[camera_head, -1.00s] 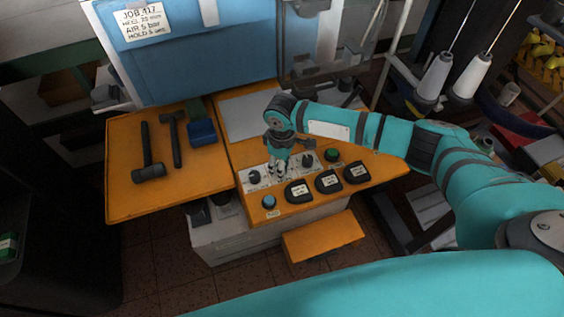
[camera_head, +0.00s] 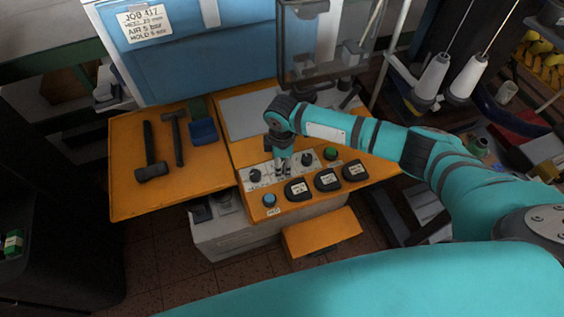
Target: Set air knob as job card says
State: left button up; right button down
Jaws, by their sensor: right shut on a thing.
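The job card (camera_head: 145,23) is a white label on the blue machine front at the upper left; it reads JOB 417, with AIR 5 bar legible. The pale control panel (camera_head: 266,181) sits on the orange table. Dark knobs show at its left (camera_head: 254,175) and right (camera_head: 307,159). My right gripper (camera_head: 283,172) points down between them and is shut on the middle knob, which its fingers mostly hide. The knob's setting and scale cannot be read. My left gripper is not in view.
Black labelled buttons (camera_head: 327,180), a blue button (camera_head: 269,199) and a green button (camera_head: 331,153) lie close around the panel. Hammers (camera_head: 150,152) and a blue block (camera_head: 203,131) lie on the left orange board. Thread cones (camera_head: 469,77) stand at the upper right.

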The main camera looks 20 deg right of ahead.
jog(key=shift+r, duration=0.1)
jog(key=c, duration=0.9)
grip_release()
jog(key=shift+c, duration=0.2)
notch_tip(320, 180, up, 12)
